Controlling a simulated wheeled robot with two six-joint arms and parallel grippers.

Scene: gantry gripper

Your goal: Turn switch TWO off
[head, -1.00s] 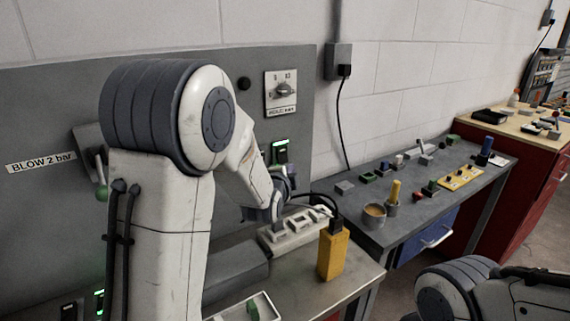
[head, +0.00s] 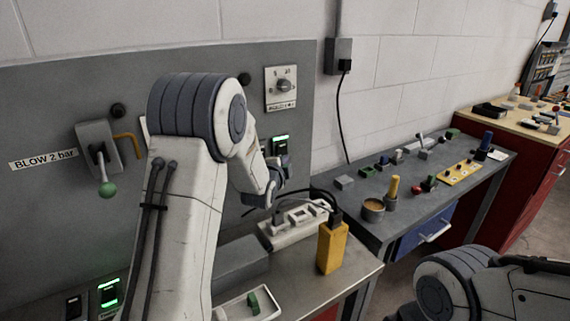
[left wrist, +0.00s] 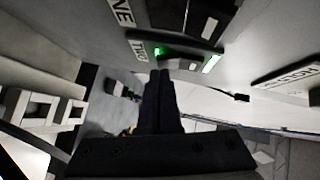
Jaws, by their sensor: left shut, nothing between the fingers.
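Switch TWO (left wrist: 183,64) is on the grey wall panel, its label sideways in the left wrist view, with a lit green bar and a small green light. The lit green switch (head: 280,146) beside my left arm in the head view appears to be the same one. My left gripper (left wrist: 160,74) is shut and empty, its tips close to the label end of switch TWO; I cannot tell whether they touch. In the head view the left fingertips are hard to make out. A neighbouring switch (left wrist: 197,14), its label ending in NE, is above. My right gripper is out of view.
A rotary dial (head: 283,87) is above the lit switch. A power strip (head: 292,230) and yellow box (head: 332,249) stand on the bench below. A green-knobbed lever (head: 107,188) and another lit switch (head: 108,292) are on the left.

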